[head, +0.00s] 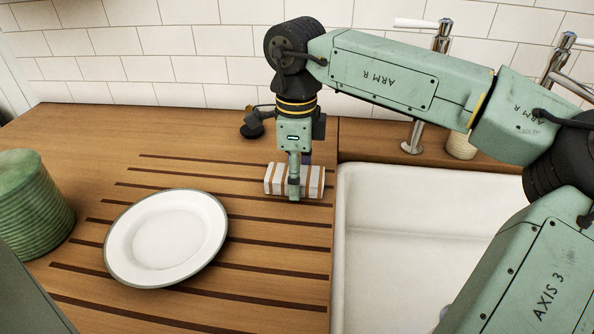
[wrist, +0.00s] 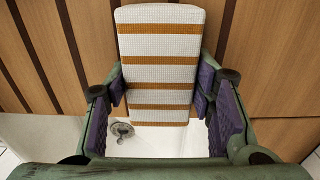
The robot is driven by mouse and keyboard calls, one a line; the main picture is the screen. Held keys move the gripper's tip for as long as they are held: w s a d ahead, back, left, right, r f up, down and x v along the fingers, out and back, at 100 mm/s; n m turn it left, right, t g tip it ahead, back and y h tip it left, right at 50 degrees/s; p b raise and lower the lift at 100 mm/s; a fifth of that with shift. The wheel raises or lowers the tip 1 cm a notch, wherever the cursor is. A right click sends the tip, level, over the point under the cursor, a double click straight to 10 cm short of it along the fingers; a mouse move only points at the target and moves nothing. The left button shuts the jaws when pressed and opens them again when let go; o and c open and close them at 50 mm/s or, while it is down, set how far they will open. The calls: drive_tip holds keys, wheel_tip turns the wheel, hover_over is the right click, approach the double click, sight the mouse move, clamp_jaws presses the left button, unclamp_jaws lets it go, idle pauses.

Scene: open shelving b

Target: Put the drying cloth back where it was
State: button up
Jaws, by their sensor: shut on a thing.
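The drying cloth (head: 273,180) is a folded white block with orange-brown stripes. It is near the back right of the wooden draining board (head: 80,255), close to the sink's left edge. My gripper (head: 293,187) points down over it, one finger in front of it. In the wrist view the cloth (wrist: 160,60) sits between the purple pads of my gripper (wrist: 160,98), which is shut on it. I cannot tell whether the cloth touches the board or hangs just above it.
A white plate with a grey rim (head: 165,238) lies on the grooves left of and nearer than the cloth. A green ribbed pot (head: 32,203) stands at the far left. The white sink (head: 400,270) is at the right, with taps (head: 414,130) behind it.

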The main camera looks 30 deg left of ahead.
drive_tip(key=shift+f, duration=0.1)
drive_tip(key=shift+f, duration=0.15)
drive_tip(key=o, duration=1.2)
wheel_tip(320, 180, up, 13)
drive_tip(key=b, duration=0.1)
drive_tip(key=shift+f, duration=0.2)
drive_tip(key=shift+a, duration=0.1)
